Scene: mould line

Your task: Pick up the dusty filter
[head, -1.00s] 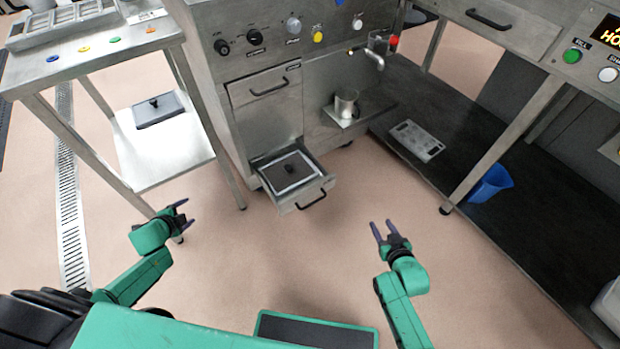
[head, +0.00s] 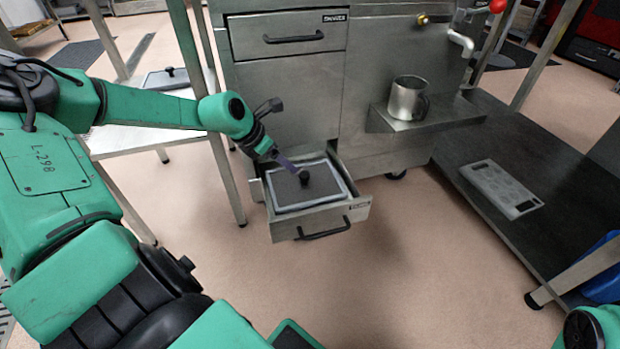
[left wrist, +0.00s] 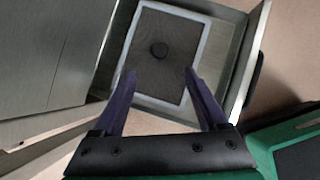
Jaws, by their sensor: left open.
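The dusty filter (head: 322,188) is a dark grey-brown panel with a pale frame and a black knob. It lies in the pulled-out drawer (head: 290,226) low on the steel machine. It also shows in the left wrist view (left wrist: 165,85), knob up. My left gripper (head: 293,166) is over the drawer, at the filter's far-left side in the head view. In the left wrist view its open fingers (left wrist: 160,76) point at the filter, with the knob between and just beyond the tips. Contact cannot be told. My right gripper is out of view.
Another knobbed panel (head: 166,78) lies on the white shelf at left. A steel mug (head: 407,98) stands on the machine's ledge. A light plate with round recesses (head: 500,188) lies on the dark low shelf at right. Floor in front of the drawer is clear.

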